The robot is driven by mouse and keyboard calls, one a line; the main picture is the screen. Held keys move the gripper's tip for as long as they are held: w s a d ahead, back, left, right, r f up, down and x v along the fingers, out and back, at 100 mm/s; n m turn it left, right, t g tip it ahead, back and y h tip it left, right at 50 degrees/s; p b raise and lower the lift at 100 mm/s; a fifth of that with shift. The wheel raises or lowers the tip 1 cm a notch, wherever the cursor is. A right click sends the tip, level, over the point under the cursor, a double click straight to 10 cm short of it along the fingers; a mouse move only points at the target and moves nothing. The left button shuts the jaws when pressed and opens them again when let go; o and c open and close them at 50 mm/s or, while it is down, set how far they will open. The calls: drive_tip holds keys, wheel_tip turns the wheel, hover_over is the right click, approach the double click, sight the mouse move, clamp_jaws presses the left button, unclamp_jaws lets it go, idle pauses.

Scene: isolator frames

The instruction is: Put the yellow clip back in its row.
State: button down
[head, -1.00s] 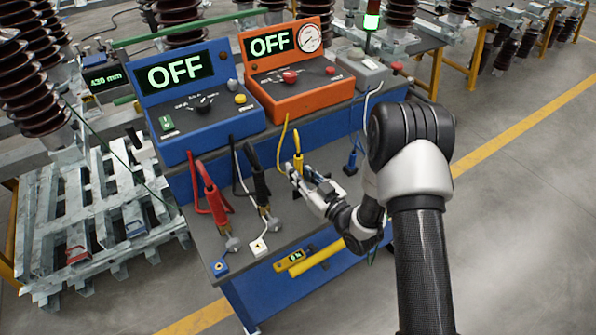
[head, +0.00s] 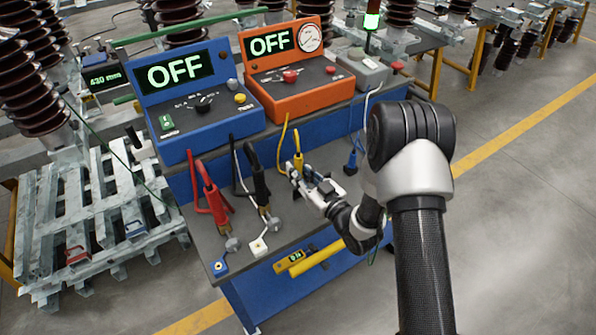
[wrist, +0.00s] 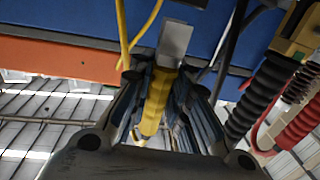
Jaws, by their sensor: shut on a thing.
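The yellow clip (head: 298,160) stands upright at the right end of the row on the grey bench, its yellow lead rising behind it. My gripper (head: 296,172) is shut on it from the right. In the wrist view the clip's ribbed yellow body (wrist: 154,100) lies between the two fingers of my gripper (wrist: 160,85), with a grey metal piece (wrist: 174,42) at its end. The red clip (head: 213,193) and the black clip (head: 260,185) stand to the left in the same row. The yellow clip's lower end is partly hidden by my fingers.
A blue OFF box (head: 205,118) and an orange OFF box (head: 290,88) stand behind the row. White and blue tags lie in front of the clips.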

drive_tip(key=shift+h, duration=0.3)
idle(0.6)
drive_tip(key=shift+f, duration=0.15)
drive_tip(key=shift+f, duration=0.35)
drive_tip(key=shift+f, duration=0.7)
drive_tip(key=c, duration=1.4)
unclamp_jaws()
drive_tip(key=v, duration=1.2)
drive_tip(key=shift+f, duration=0.15)
